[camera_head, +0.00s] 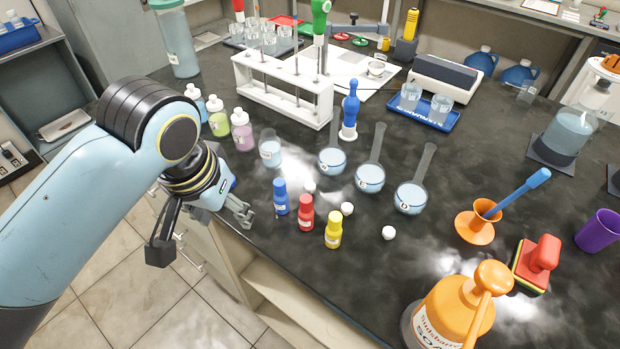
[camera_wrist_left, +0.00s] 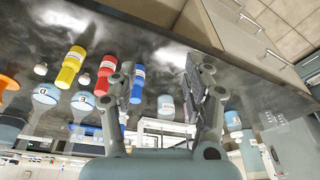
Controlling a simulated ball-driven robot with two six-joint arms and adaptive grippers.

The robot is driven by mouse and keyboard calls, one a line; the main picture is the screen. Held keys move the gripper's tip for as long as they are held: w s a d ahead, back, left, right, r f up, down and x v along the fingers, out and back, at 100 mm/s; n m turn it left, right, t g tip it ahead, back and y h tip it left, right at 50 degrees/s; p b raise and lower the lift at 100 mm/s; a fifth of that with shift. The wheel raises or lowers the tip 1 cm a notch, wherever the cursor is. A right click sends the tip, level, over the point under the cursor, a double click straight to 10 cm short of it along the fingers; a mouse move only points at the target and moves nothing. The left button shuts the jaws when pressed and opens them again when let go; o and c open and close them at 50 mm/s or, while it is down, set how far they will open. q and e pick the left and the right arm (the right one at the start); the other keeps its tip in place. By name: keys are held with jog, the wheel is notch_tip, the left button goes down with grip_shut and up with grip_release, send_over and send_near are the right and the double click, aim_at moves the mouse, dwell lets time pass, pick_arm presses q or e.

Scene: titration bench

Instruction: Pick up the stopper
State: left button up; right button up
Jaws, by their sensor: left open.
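Small white round stoppers lie on the dark bench: one (camera_head: 388,232) in front of the flasks, one (camera_head: 347,208) beside the yellow bottle, and one (camera_head: 309,186) behind the red bottle. Which one is meant cannot be told. Two also show at the left of the left wrist view, one (camera_wrist_left: 41,69) near the edge and one (camera_wrist_left: 84,78) between the yellow and red bottles. My left gripper (camera_head: 245,213) is open and empty at the bench's front edge, left of the blue bottle. Its spread fingers (camera_wrist_left: 160,72) fill the middle of the left wrist view.
Blue (camera_head: 281,196), red (camera_head: 306,212) and yellow (camera_head: 333,229) bottles stand between my left gripper and the two nearer stoppers. An orange soap bottle (camera_head: 450,315) stands front right. The bench right of the flasks is partly clear.

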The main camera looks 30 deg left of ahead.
pick_arm(q)
jog(key=w+f+n+g, duration=0.1)
jog(key=w+n, duration=0.5)
jog(key=w, duration=0.5)
jog(key=n+g, duration=0.2)
jog(key=n, duration=0.3)
send_over(310, 184)
jog(key=a, duration=0.1)
jog(key=shift+h, duration=0.4)
notch_tip(310, 184, down, 4)
jog(key=shift+d+f, duration=0.15)
jog(key=shift+f, duration=0.75)
jog(key=shift+d+f, duration=0.2)
jog(key=shift+f, duration=0.75)
jog(key=shift+d+f, duration=0.15)
jog(key=shift+f, duration=0.75)
jog(key=c, duration=0.8)
